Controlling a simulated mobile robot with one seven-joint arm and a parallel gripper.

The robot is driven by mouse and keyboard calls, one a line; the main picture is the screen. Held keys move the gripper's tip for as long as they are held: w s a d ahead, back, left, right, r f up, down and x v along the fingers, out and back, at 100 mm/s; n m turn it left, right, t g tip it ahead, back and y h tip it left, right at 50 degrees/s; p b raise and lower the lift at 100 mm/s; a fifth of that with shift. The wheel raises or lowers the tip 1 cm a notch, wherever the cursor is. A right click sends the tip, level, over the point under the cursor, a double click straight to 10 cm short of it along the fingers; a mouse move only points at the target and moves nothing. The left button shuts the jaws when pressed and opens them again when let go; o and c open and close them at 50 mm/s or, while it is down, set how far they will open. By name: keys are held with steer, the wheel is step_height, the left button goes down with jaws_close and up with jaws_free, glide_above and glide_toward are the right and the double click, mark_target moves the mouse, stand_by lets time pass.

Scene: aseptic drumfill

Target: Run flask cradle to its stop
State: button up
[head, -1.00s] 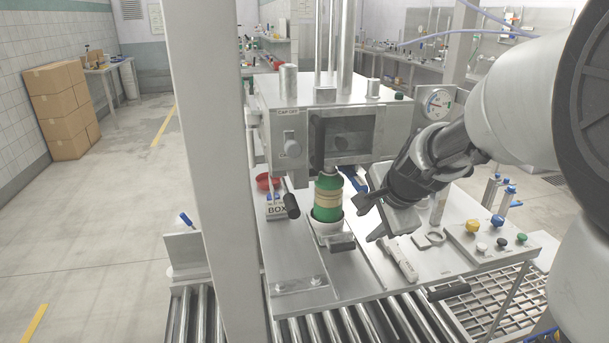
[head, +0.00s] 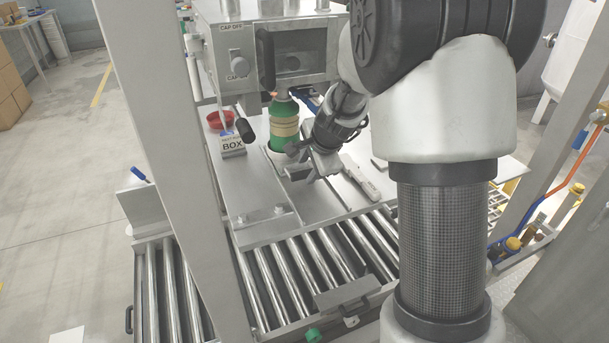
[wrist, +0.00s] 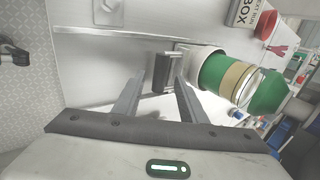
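The flask (head: 285,122), green with a tan band, stands upright in the white cup of its cradle (head: 280,159) on the steel worktop. In the wrist view the flask (wrist: 231,83) lies sideways in the picture, its base in the white cradle cup (wrist: 200,62). A dark handle bar (wrist: 163,73) sticks out from the cradle. My gripper (wrist: 157,87) is open, its fingers apart, with the handle bar between or just beyond the fingertips; contact cannot be told. In the head view my gripper (head: 312,165) is at the cradle's front right and hides the handle.
A steel cap-off machine (head: 232,55) stands behind the flask. Roller conveyor (head: 290,272) runs in front.

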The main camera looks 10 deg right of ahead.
steer(key=shift+x, duration=1.4)
steer(key=shift+c, duration=0.4)
jaws_close()
